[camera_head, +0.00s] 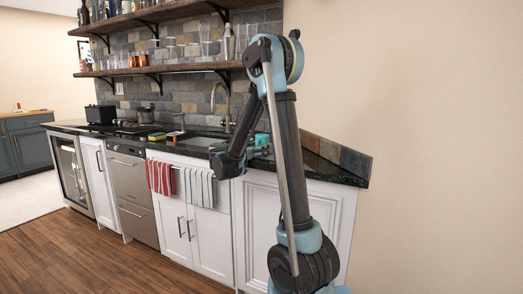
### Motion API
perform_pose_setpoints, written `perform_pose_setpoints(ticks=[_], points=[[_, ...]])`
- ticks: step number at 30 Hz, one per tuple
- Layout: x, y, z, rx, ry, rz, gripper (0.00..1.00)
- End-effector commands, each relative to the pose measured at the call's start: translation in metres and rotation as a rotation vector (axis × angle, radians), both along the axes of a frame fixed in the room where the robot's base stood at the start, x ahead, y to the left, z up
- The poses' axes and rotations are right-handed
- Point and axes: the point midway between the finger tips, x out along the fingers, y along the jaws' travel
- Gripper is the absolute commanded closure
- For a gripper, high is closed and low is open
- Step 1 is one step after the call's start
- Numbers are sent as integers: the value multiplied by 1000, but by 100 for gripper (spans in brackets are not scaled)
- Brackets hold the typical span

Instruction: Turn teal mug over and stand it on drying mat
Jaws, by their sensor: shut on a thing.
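My gripper (257,151) is small and dark at the end of my arm, above the black counter to the right of the sink. It is shut on a small teal thing (262,139), most likely the teal mug. The mug's opening and handle are too small to make out, so I cannot tell which way up it is. My arm hides part of the counter around it. I cannot pick out the drying mat for certain.
The black counter (331,171) runs along the stone wall, with a sink (203,141) and faucet (228,108) left of my gripper. A black toaster (101,114) stands at the far left. Two shelves with bottles and glasses hang above. Striped towels (199,187) hang in front.

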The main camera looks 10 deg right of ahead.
Motion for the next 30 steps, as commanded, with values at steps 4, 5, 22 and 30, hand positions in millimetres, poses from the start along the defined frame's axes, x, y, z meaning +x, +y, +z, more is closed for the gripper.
perform_pose_setpoints(ticks=[4, 5, 22, 30], points=[[0, 0, 0, 0, 0, 0, 78], [0, 0, 0, 0, 0, 0, 78], [0, 0, -8, 1, 1, 0, 78], [-1, 0, -15, 4, 4, 0, 78]])
